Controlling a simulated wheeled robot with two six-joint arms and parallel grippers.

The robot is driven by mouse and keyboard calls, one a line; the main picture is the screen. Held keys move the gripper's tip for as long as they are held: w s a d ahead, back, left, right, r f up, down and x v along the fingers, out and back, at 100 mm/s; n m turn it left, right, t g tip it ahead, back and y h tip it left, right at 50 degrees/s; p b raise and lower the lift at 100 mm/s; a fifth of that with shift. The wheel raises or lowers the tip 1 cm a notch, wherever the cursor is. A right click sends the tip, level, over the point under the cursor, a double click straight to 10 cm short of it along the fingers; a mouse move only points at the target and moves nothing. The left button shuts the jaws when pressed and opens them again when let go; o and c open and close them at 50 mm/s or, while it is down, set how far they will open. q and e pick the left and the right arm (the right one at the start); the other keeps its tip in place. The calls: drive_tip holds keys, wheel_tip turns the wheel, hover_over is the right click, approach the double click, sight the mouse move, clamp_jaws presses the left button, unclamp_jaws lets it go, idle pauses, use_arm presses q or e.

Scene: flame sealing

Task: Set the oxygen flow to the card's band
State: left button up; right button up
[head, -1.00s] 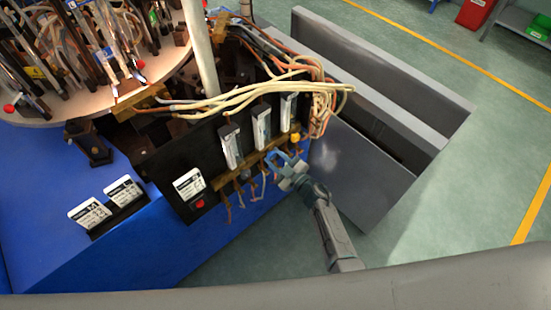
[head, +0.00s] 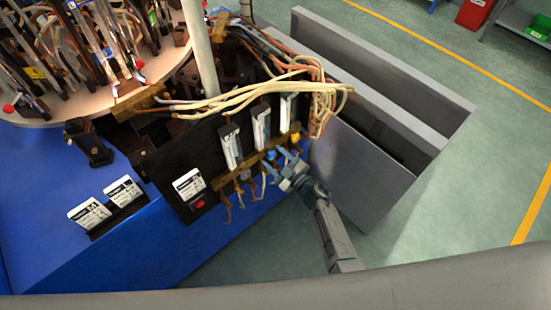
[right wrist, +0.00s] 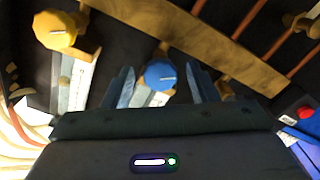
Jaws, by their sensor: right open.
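The black flow panel (head: 212,168) carries three white upright flow tubes: left (head: 231,145), middle (head: 261,126) and right (head: 287,108). A brass bar (head: 250,166) runs below them with valve knobs. My right gripper (head: 284,159) is at the panel's right part. In the right wrist view, its open fingers (right wrist: 160,70) stand on either side of a blue knob (right wrist: 160,75), with gaps showing. A yellow knob (right wrist: 55,30) is to the left there, and at the bar's right end in the head view (head: 296,138). White cards stand at the front left (head: 88,213) (head: 123,191); their print is too small to read.
Another white label (head: 188,183) is on the panel, above a red button (head: 199,204). Loose cream and orange hoses (head: 270,88) hang above the panel. A round turntable (head: 150,75) with tubes is at the upper left. A grey cabinet (head: 360,170) stands close on the right.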

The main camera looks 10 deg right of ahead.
use_arm(q)
drive_tip(key=shift+f+b, duration=0.4)
use_arm(e)
drive_tip(key=v, duration=1)
drive_tip(key=shift+s+d, duration=0.2)
drive_tip(key=shift+s, duration=0.1)
